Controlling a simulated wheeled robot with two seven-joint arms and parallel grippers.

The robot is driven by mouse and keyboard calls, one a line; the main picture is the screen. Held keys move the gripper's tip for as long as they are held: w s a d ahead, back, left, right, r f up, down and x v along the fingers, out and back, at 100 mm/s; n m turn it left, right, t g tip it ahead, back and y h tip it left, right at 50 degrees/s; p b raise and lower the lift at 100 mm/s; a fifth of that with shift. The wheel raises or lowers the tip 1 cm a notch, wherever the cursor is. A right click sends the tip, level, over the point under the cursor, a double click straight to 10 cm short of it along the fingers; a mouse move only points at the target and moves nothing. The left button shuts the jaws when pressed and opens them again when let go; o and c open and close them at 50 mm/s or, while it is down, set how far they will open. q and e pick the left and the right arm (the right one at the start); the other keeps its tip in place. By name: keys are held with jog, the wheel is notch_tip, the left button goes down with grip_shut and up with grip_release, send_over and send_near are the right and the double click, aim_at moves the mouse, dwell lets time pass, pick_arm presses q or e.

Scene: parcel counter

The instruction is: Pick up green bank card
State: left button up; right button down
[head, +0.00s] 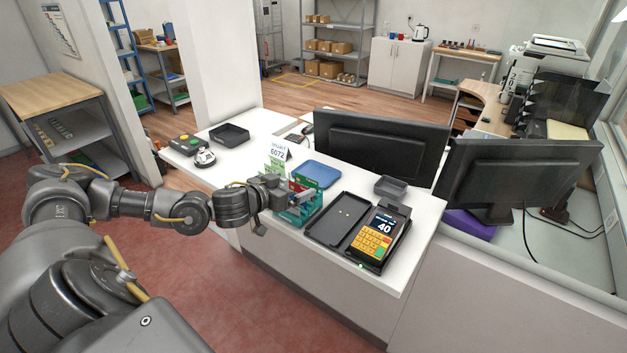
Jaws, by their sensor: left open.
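My left gripper (297,199) is open, over the counter's front edge. It is right at a small teal-green holder or stack (310,211) with a red part behind it. The gripper covers part of this group, and I cannot tell contact. No separate green bank card can be made out for certain; the green pieces at the gripper are too small and partly hidden. A card terminal (372,241) with yellow keys and a screen reading 40 stands to the right. My right gripper is not in view.
A black open tray (340,221) lies left of the terminal. Two monitors (376,145) stand behind.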

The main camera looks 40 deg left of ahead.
aim_at(301, 178)
pick_arm(q)
jog(key=shift+w, duration=0.1)
jog(key=shift+w+a+p, duration=0.1)
jog(key=shift+w+p, duration=0.1)
jog(key=shift+p, duration=0.1)
jog(key=x, duration=0.2)
jog(key=p+x, duration=0.1)
jog(key=x, duration=0.1)
jog(key=shift+w+a+f, duration=0.1)
jog(key=shift+a+f, duration=0.05)
jog(key=shift+a, duration=0.05)
jog(key=shift+w+d, duration=0.1)
jog(key=shift+w+p, duration=0.3)
jog(key=shift+p, duration=0.2)
jog(key=p+x, duration=0.1)
jog(key=x, duration=0.2)
jog(key=shift+w+p, duration=0.3)
jog(key=shift+w+f, duration=0.3)
jog(key=shift+w, duration=0.1)
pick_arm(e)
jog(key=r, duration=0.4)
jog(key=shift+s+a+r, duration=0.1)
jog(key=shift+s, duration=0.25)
pick_arm(q)
jog(key=shift+s, duration=0.1)
